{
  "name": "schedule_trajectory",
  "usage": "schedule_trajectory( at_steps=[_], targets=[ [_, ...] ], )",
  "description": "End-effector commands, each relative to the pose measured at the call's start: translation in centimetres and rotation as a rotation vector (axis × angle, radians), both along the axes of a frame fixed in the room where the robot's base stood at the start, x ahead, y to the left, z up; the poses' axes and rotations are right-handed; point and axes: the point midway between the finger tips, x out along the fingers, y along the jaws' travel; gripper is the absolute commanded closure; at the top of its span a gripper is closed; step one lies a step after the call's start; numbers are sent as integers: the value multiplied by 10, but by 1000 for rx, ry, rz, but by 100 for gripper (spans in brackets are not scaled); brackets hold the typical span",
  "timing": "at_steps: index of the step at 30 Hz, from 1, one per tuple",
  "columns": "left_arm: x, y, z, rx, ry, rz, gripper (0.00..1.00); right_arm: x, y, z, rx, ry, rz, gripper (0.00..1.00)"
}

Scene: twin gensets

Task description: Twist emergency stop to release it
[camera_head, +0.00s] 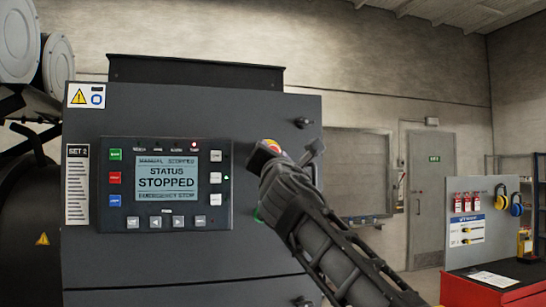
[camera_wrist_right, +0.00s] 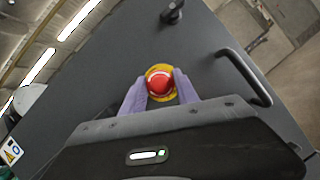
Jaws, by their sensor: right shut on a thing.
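The emergency stop is a red round button with a yellow surround on the dark grey genset cabinet. In the right wrist view the red button (camera_wrist_right: 160,82) sits between the two purple-grey fingers of my right gripper (camera_wrist_right: 160,90), which are shut on it. The yellow surround (camera_wrist_right: 155,70) shows above it. In the head view my right gripper (camera_head: 288,152) reaches the cabinet's right side, and only a small part of the emergency stop (camera_head: 271,146) shows past it. The control panel (camera_head: 222,210) screen reads STATUS STOPPED. My left gripper is not in view.
A black handle (camera_wrist_right: 246,74) stands out from the cabinet close to the right gripper. A dark latch (camera_head: 302,122) is on the cabinet's upper right. A red workbench (camera_head: 490,290) and a grey door (camera_head: 427,205) are farther off at right.

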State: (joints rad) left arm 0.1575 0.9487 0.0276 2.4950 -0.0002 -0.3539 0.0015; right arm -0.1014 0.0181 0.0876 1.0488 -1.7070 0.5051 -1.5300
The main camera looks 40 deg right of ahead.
Motion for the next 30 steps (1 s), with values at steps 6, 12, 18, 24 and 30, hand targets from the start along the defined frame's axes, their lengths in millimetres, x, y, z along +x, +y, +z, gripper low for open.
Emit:
schedule_trajectory(
  at_steps=[6,12,18,24,30],
  targets=[
    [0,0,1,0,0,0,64,0,0,1,121,-42,-1,100],
    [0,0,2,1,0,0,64,1,1,0,178,-61,1,100],
    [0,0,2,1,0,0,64,1,1,0,190,-66,1,100],
    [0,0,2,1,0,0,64,0,0,0,189,-65,1,100],
    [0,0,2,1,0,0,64,0,0,0,188,-66,0,50]
  ],
)
